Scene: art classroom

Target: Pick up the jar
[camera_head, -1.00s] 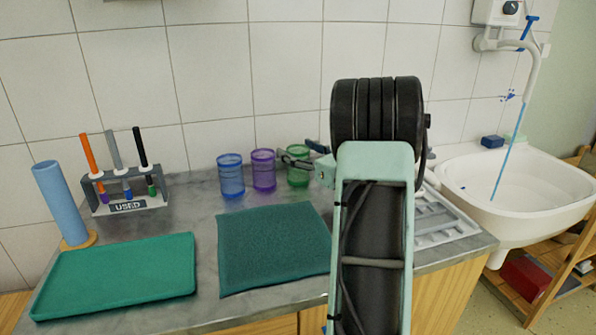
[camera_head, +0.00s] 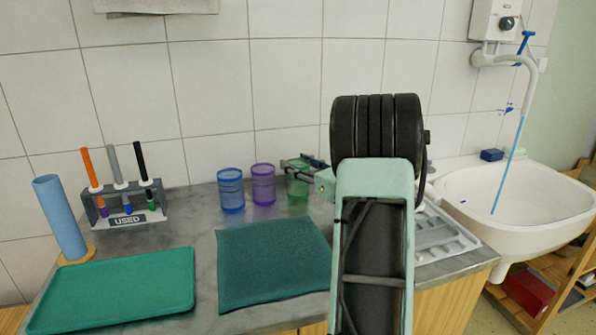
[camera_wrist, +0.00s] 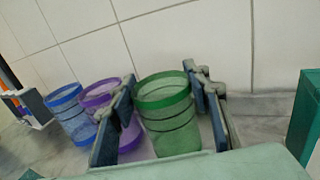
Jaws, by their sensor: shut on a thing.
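A green see-through jar (camera_head: 298,186) stands on the grey counter by the tiled wall. It also shows in the wrist view (camera_wrist: 167,118), upright between the two fingers. My gripper (camera_head: 302,166) is shut on the green jar, with one dark-blue finger pad on each side; it also shows in the wrist view (camera_wrist: 162,112). My arm covers part of the counter to the right.
A dark green mat (camera_head: 270,262) and a green tray (camera_head: 125,290) lie in front. A marker rack (camera_head: 126,220) and a blue cylinder (camera_head: 60,218) stand at the left. A white rack (camera_head: 445,236) and a sink (camera_head: 515,205) are at the right. Tiled wall rises behind the jars.

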